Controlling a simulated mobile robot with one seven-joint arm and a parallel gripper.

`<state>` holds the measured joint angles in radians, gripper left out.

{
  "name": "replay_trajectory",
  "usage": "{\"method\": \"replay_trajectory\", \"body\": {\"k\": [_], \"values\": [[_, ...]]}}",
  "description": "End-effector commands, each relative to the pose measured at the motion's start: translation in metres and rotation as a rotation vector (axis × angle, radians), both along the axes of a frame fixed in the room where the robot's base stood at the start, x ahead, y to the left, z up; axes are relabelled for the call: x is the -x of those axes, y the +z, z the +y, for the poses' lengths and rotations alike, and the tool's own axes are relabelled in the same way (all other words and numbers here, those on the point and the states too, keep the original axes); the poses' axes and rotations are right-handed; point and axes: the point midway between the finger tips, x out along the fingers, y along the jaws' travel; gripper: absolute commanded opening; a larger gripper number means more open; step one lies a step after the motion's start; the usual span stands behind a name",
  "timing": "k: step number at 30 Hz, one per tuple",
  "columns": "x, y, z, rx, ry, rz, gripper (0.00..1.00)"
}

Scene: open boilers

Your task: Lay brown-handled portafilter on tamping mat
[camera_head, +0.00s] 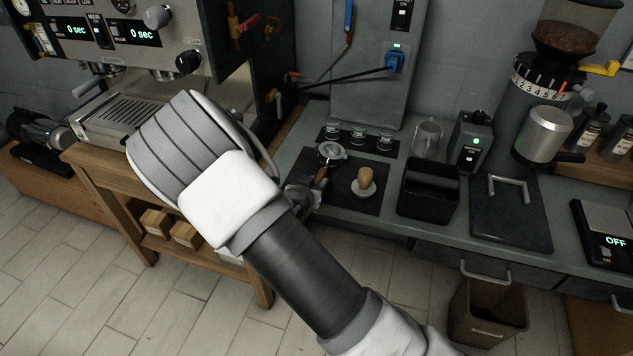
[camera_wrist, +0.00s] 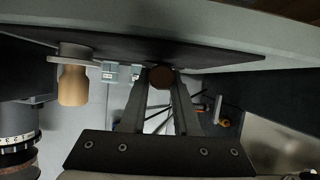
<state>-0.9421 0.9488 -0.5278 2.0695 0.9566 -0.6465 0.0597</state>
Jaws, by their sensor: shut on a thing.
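The brown-handled portafilter (camera_head: 331,153) is at the left part of the dark tamping mat (camera_head: 345,200) in the head view, its metal head toward the back and its handle toward the front. My gripper (camera_head: 313,192) is shut on the handle. In the wrist view, the round brown handle end (camera_wrist: 161,77) shows between the fingertips, close to the dark mat (camera_wrist: 225,53). I cannot tell whether the portafilter touches the mat. My fingers and forearm partly hide the handle and the mat's left edge.
A wooden-handled tamper (camera_head: 364,181) stands on the mat, right of the portafilter; it also shows in the wrist view (camera_wrist: 73,85). A black open box (camera_head: 428,190) is farther right. Several small glasses (camera_head: 358,135) stand behind. The espresso machine (camera_head: 125,60) is at the left.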

Motion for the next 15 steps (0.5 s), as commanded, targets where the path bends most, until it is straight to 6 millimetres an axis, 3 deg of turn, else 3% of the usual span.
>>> {"method": "replay_trajectory", "body": {"k": [11,12,15], "values": [[0.0002,-0.0054,0.0001,-0.001,0.0,0.003,0.0],[0.0005,-0.0057,0.0002,-0.001,0.0,0.003,0.32],[0.0005,-0.0057,0.0002,-0.001,0.0,0.003,0.5]]}}
